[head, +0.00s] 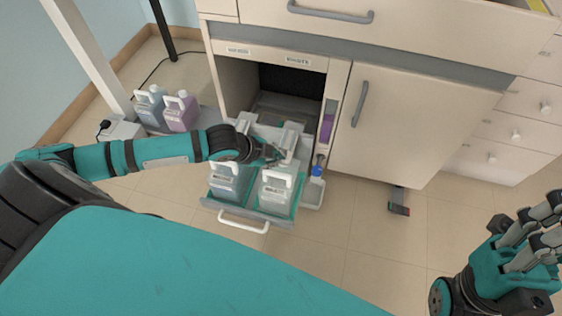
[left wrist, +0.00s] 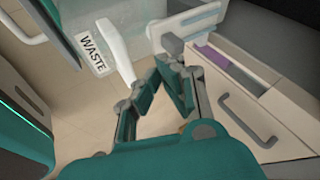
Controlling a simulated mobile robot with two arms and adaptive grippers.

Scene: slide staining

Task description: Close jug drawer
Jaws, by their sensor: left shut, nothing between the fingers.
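The jug drawer (head: 282,219) is pulled out of the cabinet at floor level. Its white bar handle (head: 243,222) faces toward me. Two pale jugs with white handles, a left one (head: 226,183) and a right one (head: 274,190), stand in its teal-lined front. My left gripper (head: 280,156) is above the drawer behind the jugs, shut and empty. In the left wrist view its fingertips (left wrist: 172,58) come together beside a jug labelled WASTE (left wrist: 95,55). Contact with the jug or drawer cannot be told. My right gripper (head: 530,238) is away at the lower right; its fingertip gap is unclear.
Blue (head: 151,106) and purple (head: 181,112) jugs stand left of the cabinet. A narrow slot with a purple item (head: 327,127) and a small white tray (head: 313,192) are right of the drawer. The cabinet door (head: 410,125) is shut. Floor in front is clear.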

